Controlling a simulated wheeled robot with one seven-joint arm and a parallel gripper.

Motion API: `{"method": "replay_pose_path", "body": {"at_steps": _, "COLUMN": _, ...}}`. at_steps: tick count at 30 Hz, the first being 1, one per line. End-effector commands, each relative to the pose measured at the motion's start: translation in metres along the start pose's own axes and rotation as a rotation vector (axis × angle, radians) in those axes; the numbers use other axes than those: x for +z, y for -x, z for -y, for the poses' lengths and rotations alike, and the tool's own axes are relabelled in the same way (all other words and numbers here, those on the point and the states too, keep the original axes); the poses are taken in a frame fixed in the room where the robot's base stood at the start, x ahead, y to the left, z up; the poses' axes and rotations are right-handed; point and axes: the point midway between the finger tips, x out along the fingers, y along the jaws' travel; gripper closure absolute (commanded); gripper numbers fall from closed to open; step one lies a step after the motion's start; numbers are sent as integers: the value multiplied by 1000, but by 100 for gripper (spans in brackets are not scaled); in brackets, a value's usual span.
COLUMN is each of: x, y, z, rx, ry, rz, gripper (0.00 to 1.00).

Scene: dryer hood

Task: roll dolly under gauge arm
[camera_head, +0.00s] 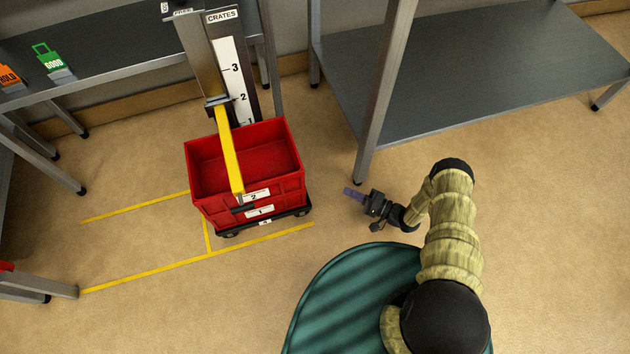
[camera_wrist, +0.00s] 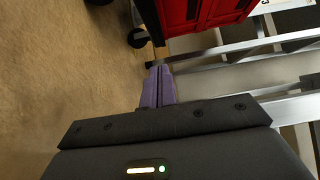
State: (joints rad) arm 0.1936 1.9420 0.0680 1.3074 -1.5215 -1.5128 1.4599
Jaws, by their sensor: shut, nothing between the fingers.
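The dolly (camera_head: 291,216) is a low black base on casters. It carries stacked red crates (camera_head: 198,165) with white labels reading 2 and 1, and the top crate looks empty. The yellow gauge arm (camera_head: 228,150) reaches from the gauge post (camera_head: 202,62) across the top crate to its near side. My gripper (camera_head: 354,193) is to the right of the dolly, apart from it, with its purple fingers shut and empty. In the wrist view the fingers (camera_wrist: 158,88) are together, and a red crate (camera_wrist: 205,12) and a caster (camera_wrist: 138,38) show beyond them.
Yellow floor lines (camera_head: 150,269) mark a lane left of and under the dolly. A grey shelf table (camera_head: 480,75) with a metal leg stands behind my gripper. A bench (camera_head: 110,62) with green GOOD and orange HOLD tags is at the back left. Floor between gripper and dolly is clear.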

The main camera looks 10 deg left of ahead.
Motion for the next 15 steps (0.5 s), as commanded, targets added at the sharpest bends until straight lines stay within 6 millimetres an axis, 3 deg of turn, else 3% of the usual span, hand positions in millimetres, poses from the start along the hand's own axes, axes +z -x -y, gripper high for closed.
{"method": "replay_pose_path", "body": {"at_steps": 8, "x": 0, "y": -14, "z": -1, "rx": -1, "ry": 1, "rz": 1, "gripper": 100}}
{"method": "replay_pose_path", "body": {"at_steps": 15, "x": -1, "y": -51, "z": -2, "rx": -2, "ry": 1, "rz": -1, "gripper": 100}}
